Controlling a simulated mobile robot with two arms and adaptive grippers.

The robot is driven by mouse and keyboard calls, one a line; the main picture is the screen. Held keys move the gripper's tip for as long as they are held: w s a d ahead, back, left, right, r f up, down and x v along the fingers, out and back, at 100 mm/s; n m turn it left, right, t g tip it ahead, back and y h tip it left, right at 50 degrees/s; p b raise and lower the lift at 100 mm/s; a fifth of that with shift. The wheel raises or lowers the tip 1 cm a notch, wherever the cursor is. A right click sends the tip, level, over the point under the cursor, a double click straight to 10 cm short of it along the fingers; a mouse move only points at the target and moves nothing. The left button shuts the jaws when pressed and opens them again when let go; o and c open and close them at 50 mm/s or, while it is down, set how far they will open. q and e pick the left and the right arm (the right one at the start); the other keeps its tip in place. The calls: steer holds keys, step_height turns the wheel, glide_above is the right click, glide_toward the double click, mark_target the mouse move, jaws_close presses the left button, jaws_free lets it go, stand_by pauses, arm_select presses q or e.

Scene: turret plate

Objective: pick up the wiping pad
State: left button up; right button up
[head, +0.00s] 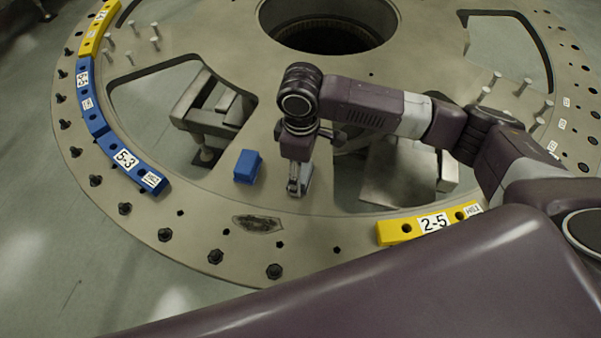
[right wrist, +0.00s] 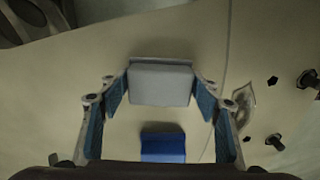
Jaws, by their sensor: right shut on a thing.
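The wiping pad appears to be the pale grey block (right wrist: 160,84) between the fingers of my right gripper in the right wrist view. My right gripper (head: 297,188) points down at the plate in the head view, with its fingers shut on this block. In the head view the block is small and mostly hidden by the fingers. I cannot tell whether it touches the plate. A blue block (head: 248,166) sits on the plate just left of the gripper. It also shows in the right wrist view (right wrist: 163,146). My left gripper is not in view.
The round turret plate (head: 205,215) has large cutouts and a central hole (head: 330,38). A dark smudged patch (head: 258,224) lies in front of the gripper. Blue segments (head: 127,161) and a yellow segment (head: 430,224) sit on the rim. Bolts and upright pins stand around.

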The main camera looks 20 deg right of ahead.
steer(key=shift+c, duration=1.1)
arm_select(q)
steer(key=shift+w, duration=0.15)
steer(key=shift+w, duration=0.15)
arm_select(e)
steer(key=shift+w+r, duration=0.1)
steer(key=shift+r, duration=0.45)
arm_select(q)
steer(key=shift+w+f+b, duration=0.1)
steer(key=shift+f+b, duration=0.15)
steer(key=shift+b, duration=0.05)
arm_select(e)
step_height(320, 180, up, 19)
